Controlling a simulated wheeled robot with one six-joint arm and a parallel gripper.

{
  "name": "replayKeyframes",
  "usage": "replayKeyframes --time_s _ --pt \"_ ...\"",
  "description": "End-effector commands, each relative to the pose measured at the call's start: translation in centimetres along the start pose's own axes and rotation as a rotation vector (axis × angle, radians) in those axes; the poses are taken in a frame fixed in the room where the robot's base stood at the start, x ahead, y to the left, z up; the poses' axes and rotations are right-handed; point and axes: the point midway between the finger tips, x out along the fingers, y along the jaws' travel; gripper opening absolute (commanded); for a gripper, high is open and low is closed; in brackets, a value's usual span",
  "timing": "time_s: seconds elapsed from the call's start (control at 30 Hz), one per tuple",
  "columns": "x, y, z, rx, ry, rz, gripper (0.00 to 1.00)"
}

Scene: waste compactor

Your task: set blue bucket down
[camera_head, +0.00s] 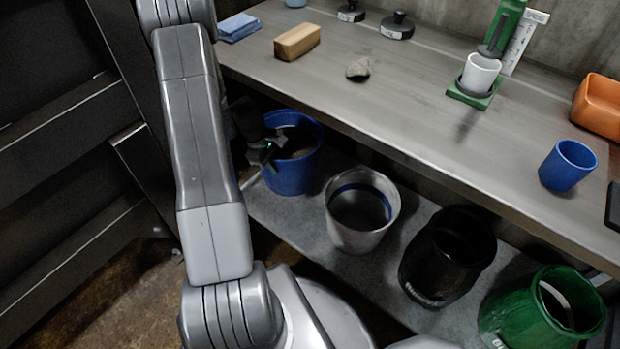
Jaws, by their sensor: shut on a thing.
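The blue bucket (290,177) is at the left end of the row of buckets, below the front edge of the metal bench. It looks upright, and its inside is dark. My gripper (268,150) is at the bucket's left rim and is shut on it. My grey arm stands in front and hides the area left of the bucket. I cannot tell whether the bucket's base touches the low shelf (275,208).
To its right stand a grey bucket (345,232), a black bucket (425,270) and a green bucket (510,310). The bench (420,110) overhangs behind, bearing a wooden block (297,41), a stone (358,69), a white cup (480,72), a blue cup (566,166) and an orange bin (598,105).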

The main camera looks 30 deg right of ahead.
Motion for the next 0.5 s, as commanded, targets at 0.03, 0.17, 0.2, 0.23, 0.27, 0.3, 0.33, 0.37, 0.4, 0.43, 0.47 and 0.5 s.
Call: replayKeyframes --time_s 0.03,0.17,0.2,0.23,0.27,0.3,0.33,0.37,0.4,0.43,0.47,0.5 --pt "0.1 0.2 -0.1 0.001 0.003 0.005 0.00" --pt "1.4 0.0 -0.5 0.000 0.003 0.004 0.00" --pt "1.9 -0.1 -0.6 0.001 0.003 0.004 0.00" --pt "2.4 -0.1 -0.7 0.001 0.002 0.004 0.00" --pt "2.8 -0.2 -0.8 0.001 0.002 0.004 0.00" --pt "3.4 -0.2 -1.0 0.000 0.001 0.004 0.00" --pt "3.9 -0.3 -1.1 0.000 0.001 0.004 0.00" --pt "4.3 -0.3 -1.2 0.000 0.002 0.004 0.00" --pt "4.8 -0.4 -1.3 0.001 0.003 0.004 0.00" --pt "5.1 -0.4 -1.4 0.001 0.003 0.004 0.00" --pt "5.4 -0.4 -1.5 0.002 0.003 0.004 0.00" --pt "5.6 -0.5 -1.5 0.002 0.002 0.005 0.00"
